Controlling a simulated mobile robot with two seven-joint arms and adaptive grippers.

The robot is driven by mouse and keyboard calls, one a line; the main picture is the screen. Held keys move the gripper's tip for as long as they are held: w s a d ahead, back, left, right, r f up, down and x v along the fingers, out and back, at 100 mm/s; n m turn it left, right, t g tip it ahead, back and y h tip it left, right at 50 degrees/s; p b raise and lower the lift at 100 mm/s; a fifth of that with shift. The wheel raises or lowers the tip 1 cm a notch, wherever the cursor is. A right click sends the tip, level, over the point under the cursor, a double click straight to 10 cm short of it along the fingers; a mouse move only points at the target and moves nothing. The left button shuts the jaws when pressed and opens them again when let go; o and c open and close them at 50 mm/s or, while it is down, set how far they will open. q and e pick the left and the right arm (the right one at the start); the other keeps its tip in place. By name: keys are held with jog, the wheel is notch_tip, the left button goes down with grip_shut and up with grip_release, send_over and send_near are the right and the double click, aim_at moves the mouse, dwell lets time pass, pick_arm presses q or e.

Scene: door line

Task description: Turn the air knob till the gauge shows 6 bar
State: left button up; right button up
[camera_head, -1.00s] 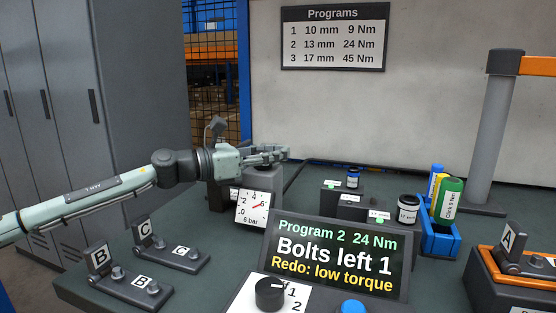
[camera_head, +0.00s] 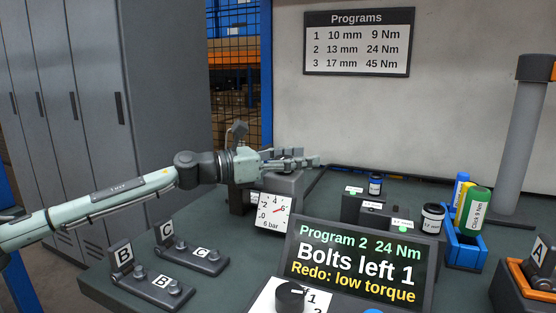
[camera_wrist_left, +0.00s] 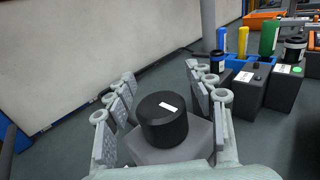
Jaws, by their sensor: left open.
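The black air knob (camera_wrist_left: 163,120), with a white mark on top, sits on a grey block. In the left wrist view it stands between the fingers of my left gripper (camera_wrist_left: 160,90), which are spread with a gap on both sides. In the head view my left gripper (camera_head: 292,161) is over the block, and its fingers mostly hide the knob. The white gauge (camera_head: 270,213) on the block's front reads "6 bar" below its dial. Its red needle points to the upper right, near the 6; the exact reading is too small to tell. My right gripper is not in view.
A tilted display (camera_head: 352,265) stands in front and reads "Bolts left 1" and "Redo: low torque". Sockets stand on dark blocks (camera_head: 385,215) to the right, beside a blue bin (camera_head: 465,250). Brackets B (camera_head: 150,285) and C (camera_head: 195,258) lie front left.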

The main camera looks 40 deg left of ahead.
pick_arm(q)
jog(key=shift+v, duration=0.9)
jog(key=v, duration=1)
jog(key=shift+f, duration=0.1)
